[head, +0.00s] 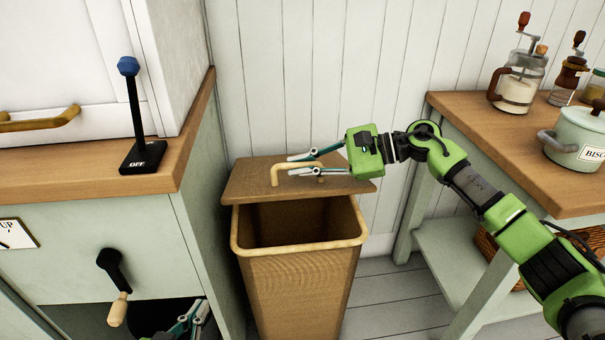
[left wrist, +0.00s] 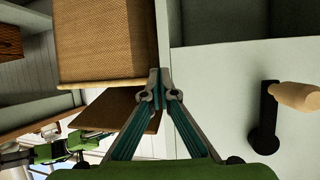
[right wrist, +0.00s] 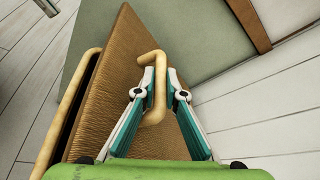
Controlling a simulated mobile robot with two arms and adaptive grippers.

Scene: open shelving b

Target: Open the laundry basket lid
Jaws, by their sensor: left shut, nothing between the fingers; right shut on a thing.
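The laundry basket (head: 295,290) is a tall woven brown bin with a light rim, standing between the cabinet and a side table. Its brown lid (head: 245,190) is raised at the back, and the basket's dark inside shows in front of it. My right gripper (head: 292,165) is shut on the lid's pale handle (head: 283,167). The right wrist view shows the handle (right wrist: 158,95) between the fingers (right wrist: 160,78). My left gripper (head: 200,312) is low by the cabinet's front, partly cut off. In the left wrist view it is shut and empty (left wrist: 160,78), with the woven basket (left wrist: 105,40) nearby.
A cabinet (head: 100,240) with a crank (head: 113,275) and a blue-topped lever (head: 133,120) stands at left. A wood-topped table (head: 470,125) with jars and a pot (head: 575,140) stands at right. A white plank wall (head: 300,80) is close behind the lid.

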